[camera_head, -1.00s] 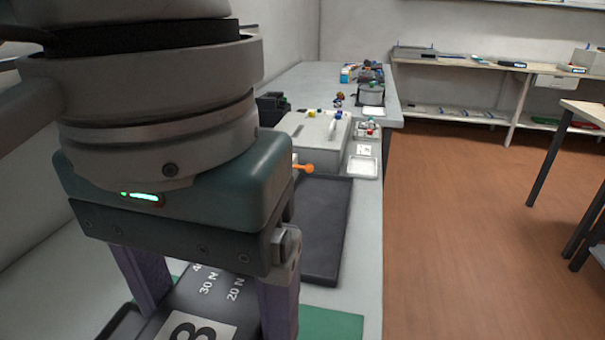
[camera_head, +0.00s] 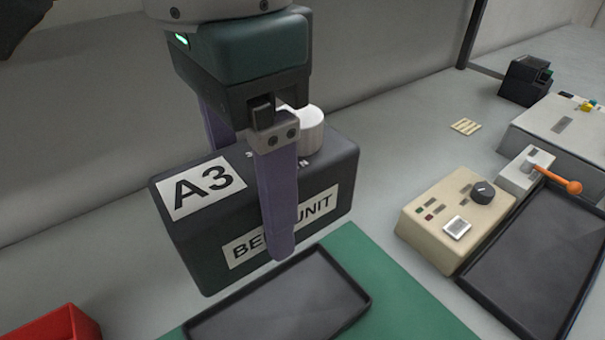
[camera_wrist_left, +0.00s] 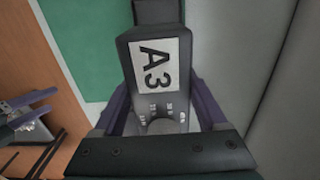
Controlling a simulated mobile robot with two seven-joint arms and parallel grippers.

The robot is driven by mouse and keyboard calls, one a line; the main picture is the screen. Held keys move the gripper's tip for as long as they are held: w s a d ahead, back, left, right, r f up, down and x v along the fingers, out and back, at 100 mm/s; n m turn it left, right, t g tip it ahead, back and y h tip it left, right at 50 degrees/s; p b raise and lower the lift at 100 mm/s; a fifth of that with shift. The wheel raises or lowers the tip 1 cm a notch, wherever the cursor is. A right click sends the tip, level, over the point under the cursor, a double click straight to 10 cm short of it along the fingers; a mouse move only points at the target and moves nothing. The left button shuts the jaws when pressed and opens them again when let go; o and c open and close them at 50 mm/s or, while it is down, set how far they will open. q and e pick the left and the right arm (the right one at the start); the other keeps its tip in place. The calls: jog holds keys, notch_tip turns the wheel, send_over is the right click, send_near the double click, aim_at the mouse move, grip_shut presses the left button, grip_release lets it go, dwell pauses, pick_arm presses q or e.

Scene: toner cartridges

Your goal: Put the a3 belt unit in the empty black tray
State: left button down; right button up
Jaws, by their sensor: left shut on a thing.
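The A3 belt unit (camera_head: 208,232) is a dark box with white "A3" and "BELT UNIT" labels and a white round part on top. It also shows in the left wrist view (camera_wrist_left: 133,48). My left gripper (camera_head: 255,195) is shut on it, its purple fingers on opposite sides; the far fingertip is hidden.
A beige control box (camera_head: 440,222) with a black knob stands right of the mat (camera_head: 395,290). A larger dark tray (camera_head: 545,255) and an orange-ended lever (camera_head: 572,186) lie beyond it. A red bin (camera_head: 55,328) is at the lower left. A wall runs behind.

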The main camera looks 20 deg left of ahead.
pick_arm(q)
notch_tip(320, 180, down, 14)
jog(key=b, duration=0.3)
jog(key=shift+s+f, duration=0.1)
jog(key=shift+f, duration=0.05)
jog(key=shift+f+b, duration=0.55)
jog(key=shift+f, duration=1.75)
pick_arm(e)
jog(key=shift+s+d+f, duration=0.1)
jog(key=shift+f, duration=1.05)
jog(key=shift+s+f, duration=0.1)
jog(key=shift+f, duration=1.05)
pick_arm(q)
jog(key=shift+f, duration=0.1)
grip_release()
